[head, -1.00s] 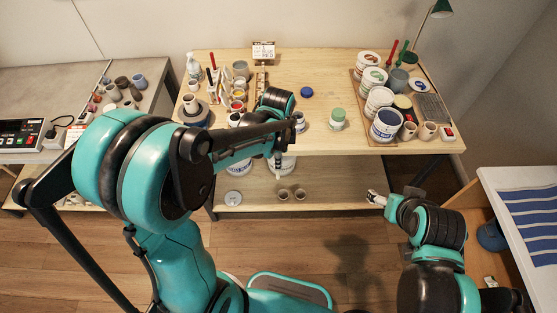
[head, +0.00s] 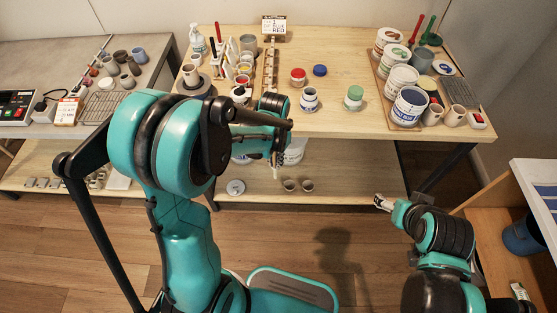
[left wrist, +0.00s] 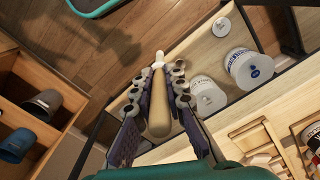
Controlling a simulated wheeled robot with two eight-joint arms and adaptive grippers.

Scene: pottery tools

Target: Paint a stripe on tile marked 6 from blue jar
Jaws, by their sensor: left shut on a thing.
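My left gripper (head: 277,160) is in front of the table's front edge, pointing down. In the left wrist view the left gripper (left wrist: 157,95) is shut on a brush (left wrist: 159,115) with a thick tan handle and a pale tip. No tile marked 6 can be read. My right gripper (head: 383,203) is low at right, its fingers too small to judge.
A red-topped jar (head: 298,76) and a green-lidded jar (head: 354,97) stand near the blue jar. Large tubs (head: 410,106) crowd the table's right end. A narrow wooden rack (head: 270,70) stands left of centre. The middle back of the table is clear.

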